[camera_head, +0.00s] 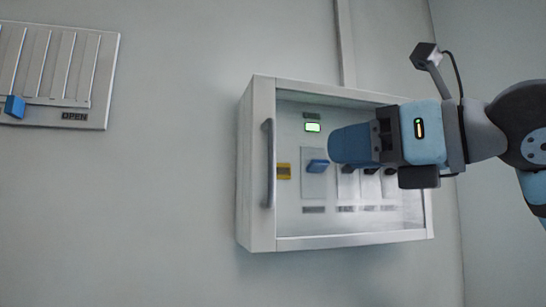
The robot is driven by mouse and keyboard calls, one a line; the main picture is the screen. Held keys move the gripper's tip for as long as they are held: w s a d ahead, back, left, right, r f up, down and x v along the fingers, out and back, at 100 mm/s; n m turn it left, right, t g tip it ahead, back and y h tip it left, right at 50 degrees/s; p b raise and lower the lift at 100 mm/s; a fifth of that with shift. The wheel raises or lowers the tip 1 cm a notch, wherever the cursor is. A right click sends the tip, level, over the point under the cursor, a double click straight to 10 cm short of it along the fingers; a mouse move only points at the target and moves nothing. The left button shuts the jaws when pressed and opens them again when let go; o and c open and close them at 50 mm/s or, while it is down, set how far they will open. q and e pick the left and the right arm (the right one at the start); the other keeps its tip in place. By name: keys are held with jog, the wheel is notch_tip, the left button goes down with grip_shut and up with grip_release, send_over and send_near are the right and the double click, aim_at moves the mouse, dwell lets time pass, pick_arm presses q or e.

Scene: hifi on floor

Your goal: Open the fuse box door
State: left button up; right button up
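The fuse box (335,241) is a pale, wall-mounted box with a see-through front in a light frame. Its door looks closed. A grey vertical bar handle (267,163) runs along the left side of the front. My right gripper (338,145) comes in from the right, in front of the box, with its blue fingers pointing left. It is apart from the handle, to the right of it. The fingers overlap from this angle, so their opening is hidden. The gripper covers part of the switches inside. My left gripper is out of view.
Inside the box are a lit green display (313,127), a blue switch (317,166) and a yellow label (284,171). A slatted panel (60,65) with a blue knob (14,107) and an "OPEN" label is at the upper left. The wall between is bare.

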aim_at(275, 159)
jog(key=p+x, duration=0.3)
jog(key=x, duration=0.8)
jog(key=shift+w+a+r+p, duration=0.1)
jog(key=shift+p, duration=0.3)
jog(key=shift+w+a, duration=0.3)
jog(key=shift+a, duration=0.05)
grip_shut()
